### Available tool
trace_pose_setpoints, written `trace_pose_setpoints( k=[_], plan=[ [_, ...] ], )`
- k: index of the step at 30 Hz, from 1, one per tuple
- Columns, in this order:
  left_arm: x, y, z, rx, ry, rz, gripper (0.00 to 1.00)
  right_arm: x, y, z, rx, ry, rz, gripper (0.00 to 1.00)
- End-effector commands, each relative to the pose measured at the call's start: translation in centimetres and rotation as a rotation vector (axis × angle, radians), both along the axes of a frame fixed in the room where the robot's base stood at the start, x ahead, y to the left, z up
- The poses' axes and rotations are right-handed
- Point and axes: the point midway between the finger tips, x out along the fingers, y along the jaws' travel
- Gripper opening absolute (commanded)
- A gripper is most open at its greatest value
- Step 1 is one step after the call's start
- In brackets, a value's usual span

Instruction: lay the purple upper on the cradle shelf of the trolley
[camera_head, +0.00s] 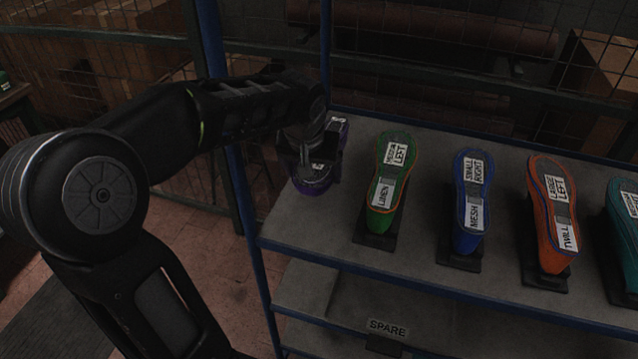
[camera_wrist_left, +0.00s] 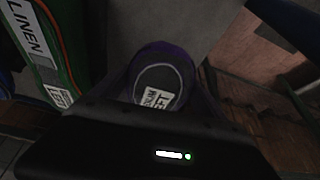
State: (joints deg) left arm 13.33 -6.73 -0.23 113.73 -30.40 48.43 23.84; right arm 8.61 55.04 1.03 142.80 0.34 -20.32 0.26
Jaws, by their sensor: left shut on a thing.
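The purple upper (camera_head: 312,184) is at the left end of the trolley's top shelf (camera_head: 300,228), partly hidden by my left gripper (camera_head: 318,160). My left gripper is shut on it from above. In the left wrist view the upper (camera_wrist_left: 162,62) shows its dark purple rounded end and a white label, partly covered by the gripper body. I cannot tell whether the upper touches the shelf or a cradle. My right gripper is not in view.
To the right stand a green upper (camera_head: 387,185), a blue upper (camera_head: 468,200), an orange upper (camera_head: 552,215) and a teal upper (camera_head: 627,225), on dark cradles. A blue post (camera_head: 243,190) edges the shelf at left. A lower shelf carries a SPARE label (camera_head: 387,328).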

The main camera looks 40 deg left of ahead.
Motion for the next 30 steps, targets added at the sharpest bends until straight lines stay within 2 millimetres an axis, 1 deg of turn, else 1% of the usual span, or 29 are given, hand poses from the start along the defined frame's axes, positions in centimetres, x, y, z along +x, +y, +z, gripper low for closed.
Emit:
trace_pose_setpoints(
  k=[3, 11, 13, 21, 30],
  plan=[
    [0.1, 0.0, -0.9, 0.001, -0.003, 0.0, 0.34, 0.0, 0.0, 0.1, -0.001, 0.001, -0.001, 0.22],
    [0.1, 0.0, -1.0, 0.002, -0.004, 0.0, 0.34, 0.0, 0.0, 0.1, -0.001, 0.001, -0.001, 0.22],
    [0.1, 0.0, -1.3, 0.001, -0.002, 0.0, 0.34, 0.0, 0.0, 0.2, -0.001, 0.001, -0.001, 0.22],
    [0.0, 0.0, -4.5, 0.0, 0.0, 0.0, 0.34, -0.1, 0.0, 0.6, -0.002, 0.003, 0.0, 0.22],
    [0.1, 0.0, -4.8, 0.001, -0.004, 0.0, 0.34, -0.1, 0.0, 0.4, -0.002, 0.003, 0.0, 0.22]
  ],
)
